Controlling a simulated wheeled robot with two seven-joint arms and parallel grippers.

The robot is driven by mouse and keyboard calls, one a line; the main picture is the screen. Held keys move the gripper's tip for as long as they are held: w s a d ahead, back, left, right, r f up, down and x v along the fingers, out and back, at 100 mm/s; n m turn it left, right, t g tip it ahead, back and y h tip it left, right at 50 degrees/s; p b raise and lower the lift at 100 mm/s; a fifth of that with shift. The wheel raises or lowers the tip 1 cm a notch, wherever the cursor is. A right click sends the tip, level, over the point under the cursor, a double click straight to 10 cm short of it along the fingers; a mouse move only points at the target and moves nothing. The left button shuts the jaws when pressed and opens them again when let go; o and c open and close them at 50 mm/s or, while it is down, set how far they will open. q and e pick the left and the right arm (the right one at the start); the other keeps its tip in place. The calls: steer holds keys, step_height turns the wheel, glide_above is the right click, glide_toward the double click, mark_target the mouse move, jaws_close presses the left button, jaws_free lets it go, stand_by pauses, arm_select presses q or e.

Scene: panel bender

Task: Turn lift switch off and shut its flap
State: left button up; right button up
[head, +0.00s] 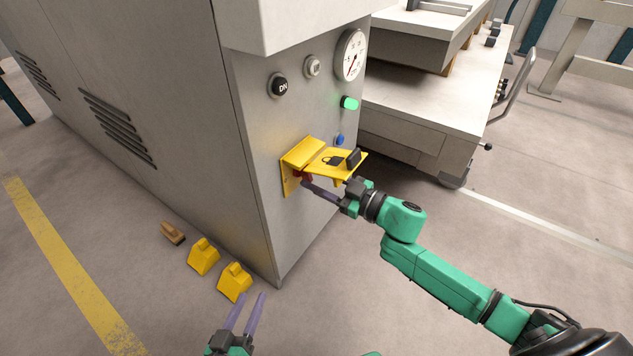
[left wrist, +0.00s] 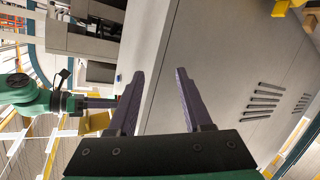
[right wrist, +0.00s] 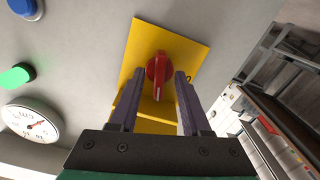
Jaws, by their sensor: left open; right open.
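The lift switch is a red rotary knob (right wrist: 158,68) on a yellow backing plate (right wrist: 188,50). In the right wrist view its white mark points toward the bottom of the picture. The yellow flap (head: 322,160), bearing a lock symbol, is raised and juts out from the cabinet above the switch. My right gripper (head: 308,187) is open beneath the flap. In the right wrist view its fingertips (right wrist: 159,74) lie on either side of the knob; contact cannot be told. In the head view the knob is mostly hidden. My left gripper (head: 253,297) is open and empty, low in front of the cabinet.
The grey cabinet (head: 190,120) carries a DN button (head: 279,86), a gauge (head: 351,55), a green lamp (head: 349,103) and a blue button (head: 340,140). Yellow blocks (head: 204,256) and a brown brush-like object (head: 173,233) lie on the floor. Floor at right is largely clear.

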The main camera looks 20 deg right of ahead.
steer(key=shift+w+a, duration=0.15)
jaws_close()
arm_select(q)
steer(key=shift+w+r, duration=0.25)
steer(key=shift+r, duration=0.05)
